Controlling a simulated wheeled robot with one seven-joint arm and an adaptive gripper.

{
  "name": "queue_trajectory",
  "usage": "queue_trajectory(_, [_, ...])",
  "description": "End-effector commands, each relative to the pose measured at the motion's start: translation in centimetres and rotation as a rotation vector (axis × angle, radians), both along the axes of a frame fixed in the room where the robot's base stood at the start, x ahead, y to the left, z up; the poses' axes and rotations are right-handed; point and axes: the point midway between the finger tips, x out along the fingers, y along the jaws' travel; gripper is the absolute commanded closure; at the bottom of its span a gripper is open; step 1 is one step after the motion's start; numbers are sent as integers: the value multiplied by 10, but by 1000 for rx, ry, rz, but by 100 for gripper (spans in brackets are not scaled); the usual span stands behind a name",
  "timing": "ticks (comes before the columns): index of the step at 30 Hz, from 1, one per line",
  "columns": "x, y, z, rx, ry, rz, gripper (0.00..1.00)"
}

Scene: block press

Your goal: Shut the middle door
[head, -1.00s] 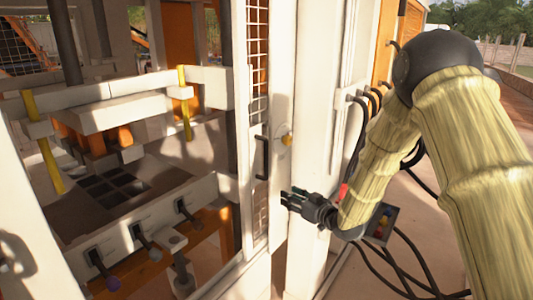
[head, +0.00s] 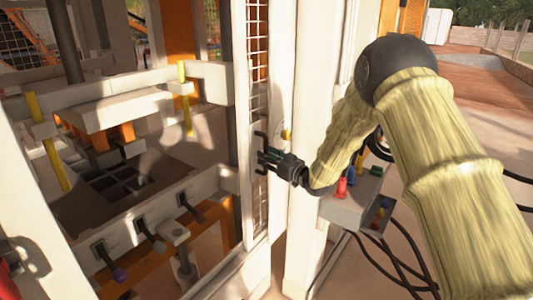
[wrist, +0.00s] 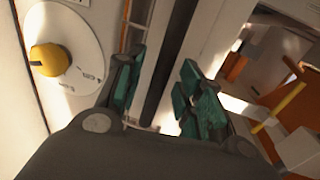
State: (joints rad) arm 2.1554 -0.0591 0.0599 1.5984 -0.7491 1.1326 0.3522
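The door (head: 258,60) is a tall, narrow white frame with wire mesh at the right side of the press opening, seen at a steep angle. Its black bar handle (head: 259,136) is partly hidden by my gripper (head: 264,161). In the wrist view, the dark handle bar (wrist: 168,65) runs between the two teal fingers of my gripper (wrist: 163,88). The fingers are apart, with gaps visible beside the bar. The press opening to the left of the door is uncovered.
A yellow knob on a white round dial (wrist: 88,45) is beside the left finger. A white post (head: 307,130) stands right of the door. A control box (head: 350,208) with coloured buttons and loose cables sits below my arm. Levers (head: 145,235) line the press front.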

Motion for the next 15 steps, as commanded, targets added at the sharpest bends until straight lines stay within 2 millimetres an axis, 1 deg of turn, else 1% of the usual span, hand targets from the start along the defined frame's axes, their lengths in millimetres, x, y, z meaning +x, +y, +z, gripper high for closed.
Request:
queue_trajectory(3, [7,6,1,0,0,0,63])
queue_trajectory(6, [9,9,0,0,0,0,63])
queue_trajectory(14, [10,10,0,0,0,0,63])
queue_trajectory(15, [10,9,0,0,0,0,65])
